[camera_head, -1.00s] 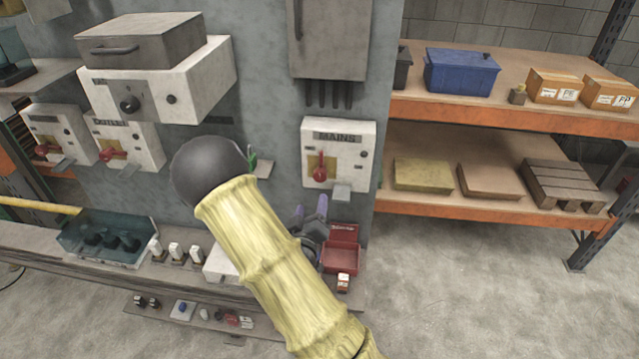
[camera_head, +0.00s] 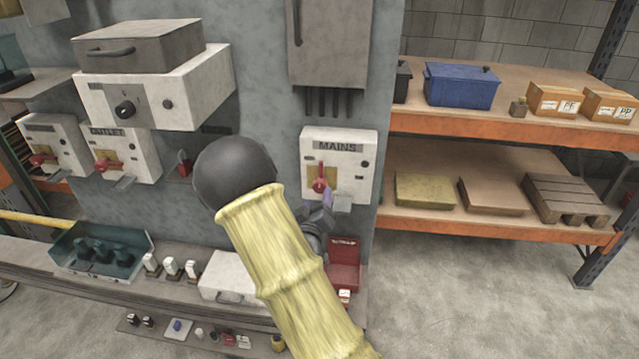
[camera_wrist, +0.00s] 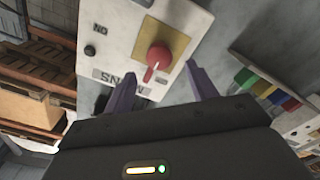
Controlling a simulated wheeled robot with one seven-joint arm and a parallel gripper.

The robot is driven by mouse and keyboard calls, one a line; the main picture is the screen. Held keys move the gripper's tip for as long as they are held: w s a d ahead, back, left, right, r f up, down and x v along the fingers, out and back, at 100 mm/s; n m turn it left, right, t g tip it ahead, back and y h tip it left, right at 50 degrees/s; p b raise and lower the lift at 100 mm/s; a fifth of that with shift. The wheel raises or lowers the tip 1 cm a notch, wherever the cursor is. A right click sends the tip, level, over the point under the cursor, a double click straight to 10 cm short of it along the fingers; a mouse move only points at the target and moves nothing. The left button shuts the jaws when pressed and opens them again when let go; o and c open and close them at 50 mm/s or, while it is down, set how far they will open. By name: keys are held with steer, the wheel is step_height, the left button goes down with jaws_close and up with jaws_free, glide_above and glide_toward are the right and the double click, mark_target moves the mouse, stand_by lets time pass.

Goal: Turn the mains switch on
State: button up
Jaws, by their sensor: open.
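The mains switch box (camera_head: 345,150) is a white box labelled MAINS on the grey panel. Its red handle (camera_head: 319,185) sits on a yellow plate and points upward in the head view. In the wrist view the box is upside down, and the red knob (camera_wrist: 158,56) lies ahead of and between my two purple fingers. My gripper (camera_wrist: 160,88) is open and empty, with no visible contact on the handle. In the head view my gripper (camera_head: 316,200) is just below the handle and partly hidden by my yellow-sleeved arm.
A red open box (camera_head: 343,268) and a white case (camera_head: 228,276) stand on the ledge below. Other switch boxes, one labelled OUTLET (camera_head: 124,152), are to the left. An orange shelf rack (camera_head: 500,133) stands at right.

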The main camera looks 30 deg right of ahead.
mark_target(319, 188)
steer(key=p+x, duration=0.2)
steer(key=x, duration=0.3)
steer(key=shift+w+d+r, duration=0.15)
steer(key=shift+w+d, duration=0.05)
steer(key=shift+w, duration=0.05)
steer(key=shift+w+d+p, duration=0.3)
steer(key=shift+w+p, duration=0.05)
steer(key=shift+w, duration=0.25)
steer(key=shift+s, duration=0.1)
steer(key=c, duration=1)
